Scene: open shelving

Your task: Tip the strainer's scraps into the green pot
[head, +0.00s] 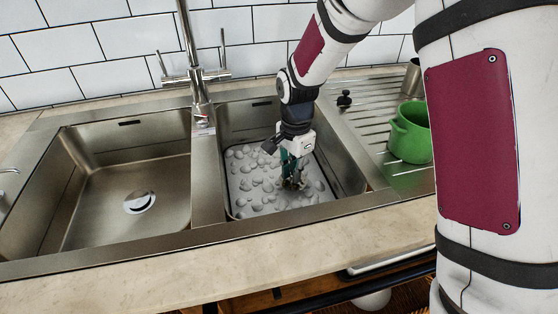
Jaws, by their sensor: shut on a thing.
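The green pot (411,133) stands upright on the ribbed drainboard to the right of the sink, partly hidden by my arm. My gripper (291,178) reaches down into the right basin, its fingers pointing downward, left of the pot and apart from it. It is shut on a small brownish thing (294,184), which looks like the strainer with scraps. The fingers cover much of it, and its shape is too small to make out. Whether it is clear of the basin floor I cannot tell.
The right basin (345,172) has a pale floor covered with grey-white lumps like suds. The left basin (95,185) is empty with a round drain (139,201). A tall tap (199,95) stands between them. A black plug (344,99) and a metal cup (412,78) are on the drainboard.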

